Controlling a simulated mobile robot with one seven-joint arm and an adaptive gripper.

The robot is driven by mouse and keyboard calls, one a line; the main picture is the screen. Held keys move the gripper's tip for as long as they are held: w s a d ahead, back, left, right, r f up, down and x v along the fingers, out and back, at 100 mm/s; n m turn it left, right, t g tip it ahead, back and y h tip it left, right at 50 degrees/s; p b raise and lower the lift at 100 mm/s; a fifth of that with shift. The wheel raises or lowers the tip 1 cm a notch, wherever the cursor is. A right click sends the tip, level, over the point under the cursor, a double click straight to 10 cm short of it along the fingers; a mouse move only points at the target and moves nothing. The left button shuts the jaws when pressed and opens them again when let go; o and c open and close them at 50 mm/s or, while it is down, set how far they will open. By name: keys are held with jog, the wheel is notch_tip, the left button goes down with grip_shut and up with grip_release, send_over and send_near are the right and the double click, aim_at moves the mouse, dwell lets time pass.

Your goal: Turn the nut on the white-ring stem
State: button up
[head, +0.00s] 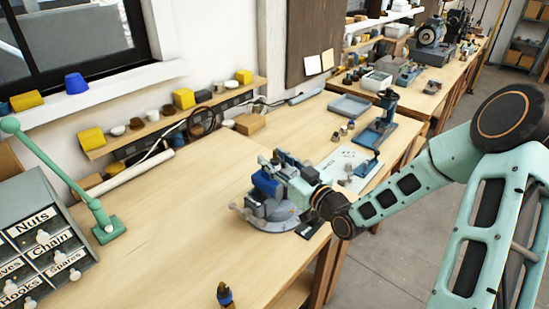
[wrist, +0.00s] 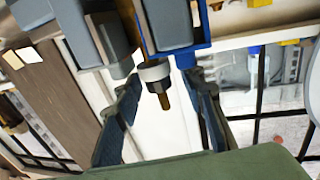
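The white-ring stem shows in the wrist view, with a white ring (wrist: 154,70), a dark nut-like collar (wrist: 158,85) and a brass-coloured end (wrist: 165,102) toward the camera. It projects from a grey and blue holder (wrist: 178,28). My gripper (wrist: 163,79) is open, with one dark blue finger on each side of the stem and visible gaps to both. In the head view my gripper (head: 290,163) is at the blue vise (head: 266,186) on the bench and hides the stem there.
The wooden bench (head: 160,235) is clear left of the vise. A green lamp arm (head: 72,180) and a labelled drawer cabinet (head: 40,225) stand at left. A white sheet with small parts (head: 338,165) and a blue stand (head: 380,130) lie beyond my gripper.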

grip_shut()
jog(key=shift+f+m+t+h+b, duration=0.15)
jog(key=shift+m+t+h+b, duration=0.2)
jog(key=shift+b, duration=0.3)
